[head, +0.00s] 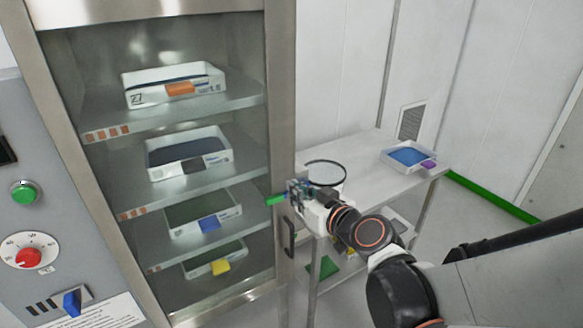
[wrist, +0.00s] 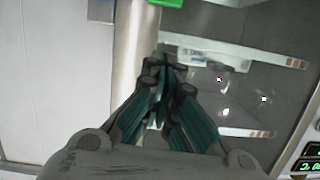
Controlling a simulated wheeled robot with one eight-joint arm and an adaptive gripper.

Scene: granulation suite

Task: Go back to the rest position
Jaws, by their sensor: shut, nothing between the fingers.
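My gripper (wrist: 160,85) is shut and empty in the wrist view, its dark fingertips together in front of the cabinet's steel frame. In the head view my gripper (head: 283,198) is beside the right edge of the cabinet (head: 280,120), just above its dark door handle (head: 289,238). A green piece shows at the gripper's tip there. I cannot tell whether the gripper touches the frame. My arm reaches in from the lower right, in front of the steel table (head: 360,165).
The cabinet holds several white trays on shelves, the top one (head: 175,85) with an orange tag. On the table are a round glass-topped item (head: 325,173) and a tray with blue contents (head: 407,157). A control panel (head: 45,230) stands at left. Open floor (head: 480,225) lies right of the table.

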